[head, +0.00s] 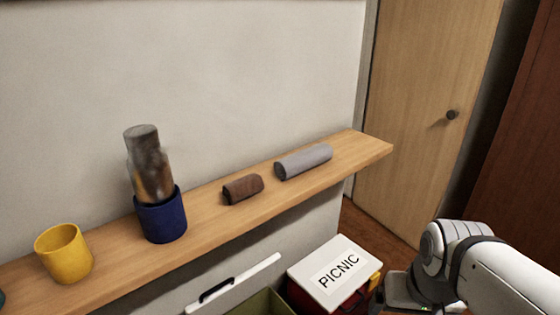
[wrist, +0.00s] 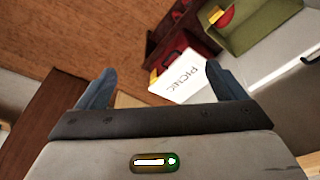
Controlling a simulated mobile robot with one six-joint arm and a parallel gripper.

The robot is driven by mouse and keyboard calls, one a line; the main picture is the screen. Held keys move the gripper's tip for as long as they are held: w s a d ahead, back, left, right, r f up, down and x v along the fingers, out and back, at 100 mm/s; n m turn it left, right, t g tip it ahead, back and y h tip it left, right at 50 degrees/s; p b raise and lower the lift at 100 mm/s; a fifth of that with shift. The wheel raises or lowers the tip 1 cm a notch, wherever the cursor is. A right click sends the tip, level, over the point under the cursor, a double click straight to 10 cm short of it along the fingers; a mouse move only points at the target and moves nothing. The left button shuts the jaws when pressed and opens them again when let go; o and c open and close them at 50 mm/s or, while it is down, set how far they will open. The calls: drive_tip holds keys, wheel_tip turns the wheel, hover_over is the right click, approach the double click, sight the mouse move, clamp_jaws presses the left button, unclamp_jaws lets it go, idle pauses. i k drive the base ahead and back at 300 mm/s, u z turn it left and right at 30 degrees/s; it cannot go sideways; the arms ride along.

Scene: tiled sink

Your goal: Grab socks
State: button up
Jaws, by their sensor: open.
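A small brown rolled cloth (head: 243,188), which looks like rolled socks, lies on the wooden shelf (head: 210,212) in the head view. A longer grey roll (head: 304,161) lies to its right on the same shelf; I cannot tell whether it is socks or a towel. My gripper (wrist: 161,84) is open, its two blue-grey fingers spread wide with nothing between them. It points down over the floor near the picnic box, away from the shelf. Neither roll shows in the wrist view.
A yellow cup (head: 64,254) and a dark blue pot (head: 162,217) holding a grey-brown cylinder stand left on the shelf. Below are a box with a PICNIC lid (head: 318,262) and a green bin (wrist: 262,28). A wooden door (head: 425,110) is behind.

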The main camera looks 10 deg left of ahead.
sight(240, 189)
drive_tip(key=u, duration=2.35)
drive_tip(key=k, duration=0.8)
drive_tip(key=z, duration=1.2)
drive_tip(key=i, duration=1)
